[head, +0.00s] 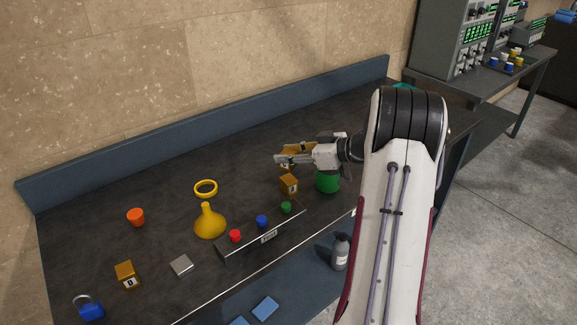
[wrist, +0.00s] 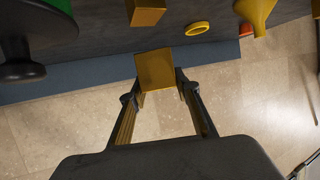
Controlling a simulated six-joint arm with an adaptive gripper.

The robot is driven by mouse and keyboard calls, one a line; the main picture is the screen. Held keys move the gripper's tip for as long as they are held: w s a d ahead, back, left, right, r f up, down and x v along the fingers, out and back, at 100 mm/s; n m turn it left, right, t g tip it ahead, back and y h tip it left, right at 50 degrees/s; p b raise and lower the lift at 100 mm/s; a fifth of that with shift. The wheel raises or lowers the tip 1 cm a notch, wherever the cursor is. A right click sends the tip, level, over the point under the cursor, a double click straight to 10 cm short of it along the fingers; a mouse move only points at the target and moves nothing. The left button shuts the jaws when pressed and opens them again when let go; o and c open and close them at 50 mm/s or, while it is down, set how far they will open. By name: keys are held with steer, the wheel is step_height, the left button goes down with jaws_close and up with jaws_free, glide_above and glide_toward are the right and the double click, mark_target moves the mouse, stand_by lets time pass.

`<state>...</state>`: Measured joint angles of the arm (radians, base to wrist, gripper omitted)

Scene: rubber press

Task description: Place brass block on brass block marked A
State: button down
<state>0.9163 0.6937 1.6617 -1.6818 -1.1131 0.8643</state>
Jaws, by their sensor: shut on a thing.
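My gripper (head: 281,159) is shut on a brass block (wrist: 156,70), held between its fingertips above the bench. In the head view the held block (head: 293,149) is partly hidden by the fingers. A second brass block (head: 289,183) with a small white label stands on the bench just below the gripper; I cannot read its letter for certain. A brass block also shows at the top edge of the wrist view (wrist: 146,12), apart from the held one. Another labelled brass block (head: 127,274) stands at the front left of the bench, its mark looking like D.
A green container (head: 328,182) stands close under my gripper. A button panel (head: 262,236), yellow flask (head: 210,222), yellow ring (head: 206,188), orange cup (head: 136,217), grey block (head: 181,265) and blue padlock (head: 88,308) are on the bench. The bench's back left is clear.

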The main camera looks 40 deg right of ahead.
mark_target(295, 165)
steer(key=shift+f, duration=0.2)
steer(key=shift+f, duration=1.85)
steer(key=shift+f, duration=0.1)
steer(key=c, duration=1.5)
jaws_free()
steer(key=shift+f, duration=0.1)
steer(key=shift+s+d+r, duration=0.1)
steer(key=shift+s+r, duration=0.05)
steer(key=shift+r, duration=0.05)
steer(key=v, duration=1.1)
steer(key=shift+s+r, duration=0.15)
steer(key=shift+s, duration=0.1)
steer(key=shift+d, duration=0.1)
